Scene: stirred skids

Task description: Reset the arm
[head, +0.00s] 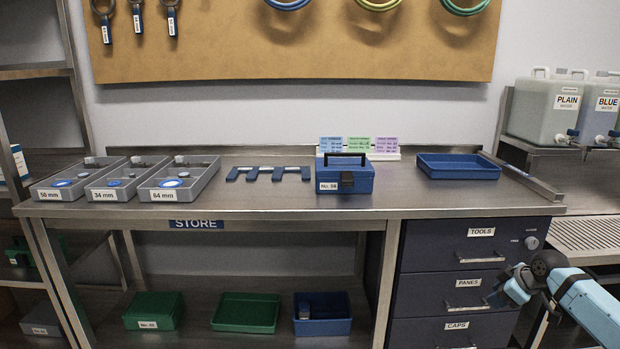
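My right arm comes in from the lower right, with a light blue link and a dark joint. My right gripper (499,291) is in front of the drawer cabinet, close to the handle of the drawer marked PANES (468,283). The fingers are small and dark here, so I cannot tell whether they are open or shut, or whether they touch the handle. My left arm and gripper are out of view.
The steel bench (285,205) bears grey labelled trays (118,180), a closed blue case (345,177) and an empty blue tray (458,167). Drawers marked TOOLS (480,246) and CAPS (457,327) look closed. Green bins (246,313) sit on the lower shelf.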

